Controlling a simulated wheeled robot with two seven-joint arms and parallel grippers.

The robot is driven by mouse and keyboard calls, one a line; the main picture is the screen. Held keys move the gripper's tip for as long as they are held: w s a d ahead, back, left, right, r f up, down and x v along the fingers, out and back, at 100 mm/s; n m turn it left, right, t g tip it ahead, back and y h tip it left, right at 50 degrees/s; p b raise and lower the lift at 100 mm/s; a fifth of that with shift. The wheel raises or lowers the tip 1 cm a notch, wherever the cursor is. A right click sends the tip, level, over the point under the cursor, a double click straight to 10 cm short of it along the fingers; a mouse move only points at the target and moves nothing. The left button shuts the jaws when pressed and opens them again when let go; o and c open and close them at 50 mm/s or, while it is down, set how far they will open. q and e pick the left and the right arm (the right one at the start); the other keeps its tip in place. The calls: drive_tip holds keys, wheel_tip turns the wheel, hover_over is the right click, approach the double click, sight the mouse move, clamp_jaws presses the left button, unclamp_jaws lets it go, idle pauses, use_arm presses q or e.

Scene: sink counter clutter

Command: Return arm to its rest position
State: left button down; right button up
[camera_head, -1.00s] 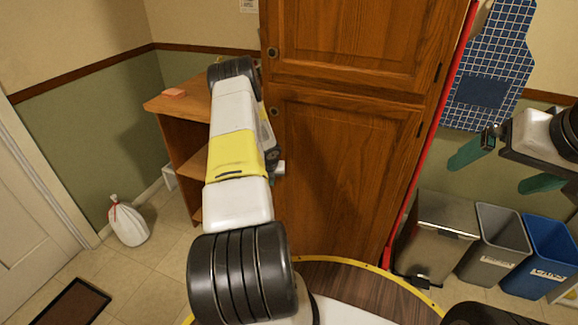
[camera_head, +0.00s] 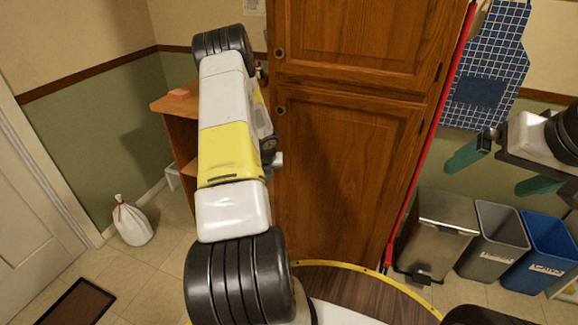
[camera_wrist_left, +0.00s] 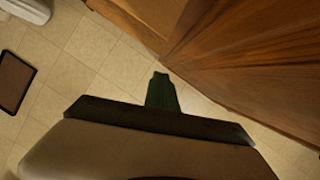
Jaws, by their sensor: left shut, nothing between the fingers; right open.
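My left arm (camera_head: 228,150) reaches forward and up across the head view, in front of the wooden shelf unit and the left edge of the tall cabinet. The left gripper's fingers do not show clearly there, hidden by the arm. In the left wrist view my left gripper (camera_wrist_left: 162,92) shows its dark green fingers together, shut and empty, above the tiled floor beside a wooden cabinet face. My right gripper (camera_head: 502,170) is at the right of the head view, its two green fingers wide apart, open and empty, above the bins.
A tall wooden cabinet (camera_head: 345,180) stands ahead, beside a wooden shelf unit (camera_head: 176,104). A metal bin (camera_head: 437,235), a grey bin (camera_head: 493,240) and a blue bin (camera_head: 545,246) stand at right. A white bag (camera_head: 132,222) and a dark mat (camera_head: 76,304) are on open floor at left.

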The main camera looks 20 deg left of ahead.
use_arm(q)
drive_tip(key=shift+v, duration=1.05)
drive_tip(key=s+d+r+n, duration=0.2)
drive_tip(key=d+r+n, duration=0.15)
drive_tip(key=r, duration=0.55)
drive_tip(key=s+d+r+n+t+y, duration=0.1)
drive_tip(key=s+d+r+n, duration=0.1)
drive_tip(key=r+n, duration=0.5)
drive_tip(key=s+d+r+n, duration=0.2)
drive_tip(key=d+r+n, duration=0.1)
drive_tip(key=r, duration=0.8)
drive_tip(key=s+d+r+n+h, duration=0.1)
drive_tip(key=s+d+r+n, duration=0.3)
drive_tip(key=s, duration=0.4)
drive_tip(key=s+d+r+n+t+h, duration=0.1)
drive_tip(key=s+d+r+n+h, duration=0.1)
drive_tip(key=s+d+r+n, duration=0.2)
drive_tip(key=s+d+r+n+h, duration=0.2)
drive_tip(key=s+d+r+n, duration=0.2)
drive_tip(key=s+d+n, duration=0.5)
drive_tip(key=s+d, duration=0.1)
drive_tip(key=s, duration=0.2)
drive_tip(key=shift+d+r, duration=0.2)
drive_tip(key=shift+r, duration=0.05)
drive_tip(key=shift+s, duration=0.1)
